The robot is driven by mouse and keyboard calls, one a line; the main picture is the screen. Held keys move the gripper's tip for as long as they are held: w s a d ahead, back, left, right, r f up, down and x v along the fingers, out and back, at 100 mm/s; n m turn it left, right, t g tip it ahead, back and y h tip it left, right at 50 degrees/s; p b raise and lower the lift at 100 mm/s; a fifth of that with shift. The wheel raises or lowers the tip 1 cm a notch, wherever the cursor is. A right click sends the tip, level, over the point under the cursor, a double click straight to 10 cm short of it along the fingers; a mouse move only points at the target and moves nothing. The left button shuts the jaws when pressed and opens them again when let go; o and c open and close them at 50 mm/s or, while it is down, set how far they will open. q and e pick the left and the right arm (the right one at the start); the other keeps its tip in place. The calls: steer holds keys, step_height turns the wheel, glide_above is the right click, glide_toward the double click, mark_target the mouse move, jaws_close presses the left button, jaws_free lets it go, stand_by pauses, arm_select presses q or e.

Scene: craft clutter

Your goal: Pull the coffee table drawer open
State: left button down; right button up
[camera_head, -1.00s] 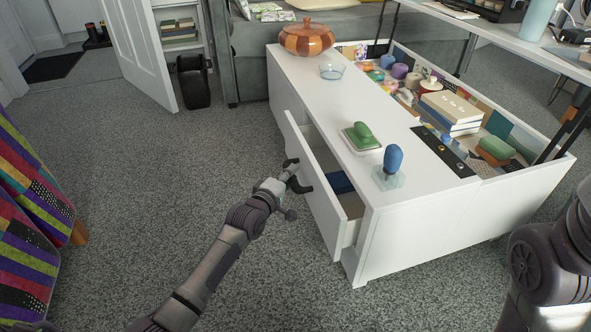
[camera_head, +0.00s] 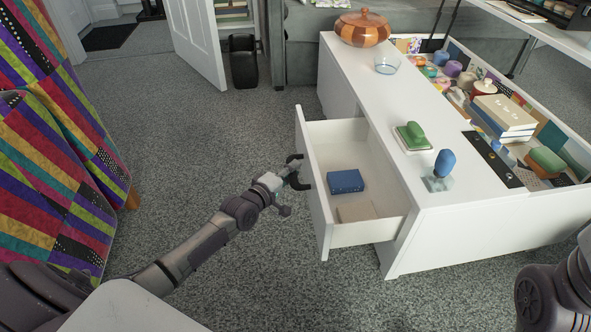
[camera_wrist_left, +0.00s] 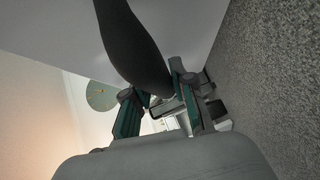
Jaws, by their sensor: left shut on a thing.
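The white coffee table (camera_head: 365,85) has its drawer (camera_head: 317,200) pulled well out, with the inside showing. A blue box (camera_head: 345,181) and a flat beige item (camera_head: 356,212) lie in it. My left gripper (camera_head: 296,174) is at the outer face of the drawer front, shut on the dark curved handle (camera_head: 304,184). In the left wrist view the handle (camera_wrist_left: 135,45) passes between the two fingers of my left gripper (camera_wrist_left: 152,88), close to the white panel. My right gripper is out of view.
A wooden lidded bowl (camera_head: 362,27), glass bowl (camera_head: 387,64), green-handled item (camera_head: 413,137) and blue-topped item (camera_head: 443,164) stand on the table. An open compartment with books (camera_head: 502,114) is at right. Patchwork fabric (camera_head: 60,150) hangs at left.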

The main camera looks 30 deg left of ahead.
arm_select(q)
steer(key=c, duration=0.9)
jaws_free()
steer(key=shift+c, duration=0.2)
steer(key=v, duration=1.2)
steer(key=shift+a, duration=0.1)
